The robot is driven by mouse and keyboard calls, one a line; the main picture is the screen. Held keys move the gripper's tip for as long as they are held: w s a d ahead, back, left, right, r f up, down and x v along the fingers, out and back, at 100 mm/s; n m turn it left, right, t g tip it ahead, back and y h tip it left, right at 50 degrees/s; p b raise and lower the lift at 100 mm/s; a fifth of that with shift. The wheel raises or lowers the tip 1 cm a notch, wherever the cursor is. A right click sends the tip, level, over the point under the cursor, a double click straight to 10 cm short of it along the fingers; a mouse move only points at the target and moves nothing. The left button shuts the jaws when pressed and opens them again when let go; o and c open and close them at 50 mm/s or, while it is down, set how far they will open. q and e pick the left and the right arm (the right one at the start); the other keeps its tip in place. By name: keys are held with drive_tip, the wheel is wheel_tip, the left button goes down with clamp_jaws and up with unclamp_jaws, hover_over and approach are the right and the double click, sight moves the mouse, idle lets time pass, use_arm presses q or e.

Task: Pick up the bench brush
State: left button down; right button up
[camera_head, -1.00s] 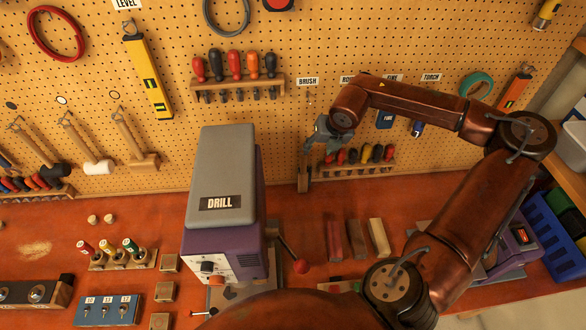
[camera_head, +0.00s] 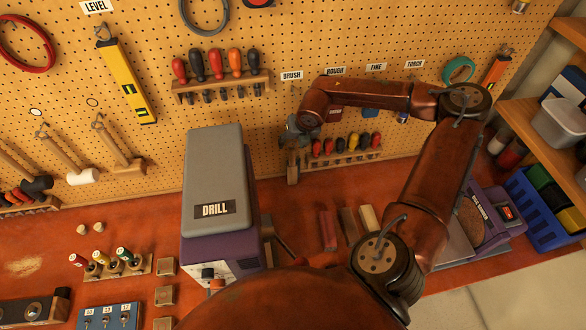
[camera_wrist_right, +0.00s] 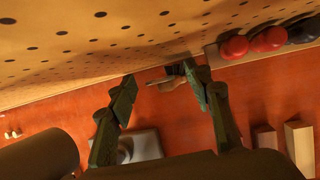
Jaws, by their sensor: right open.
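The bench brush (camera_head: 293,167) hangs upright on the pegboard below the BRUSH label, and its lower wooden part shows. Its upper part is hidden behind my right gripper (camera_head: 294,138), which is at the board right in front of it. In the right wrist view the open fingers of my right gripper (camera_wrist_right: 160,78) stand apart. A small part of the brush (camera_wrist_right: 172,83) shows between them near the fingertips; I cannot tell whether they touch it. My left gripper is not in view.
A screwdriver rack (camera_head: 342,158) is close to the right of the brush. The drill press (camera_head: 213,180) stands on the bench to the left and nearer. Coloured blocks (camera_head: 327,230) lie on the bench below. Another tool rack (camera_head: 220,88) is up to the left.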

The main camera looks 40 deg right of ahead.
clamp_jaws()
idle(0.6)
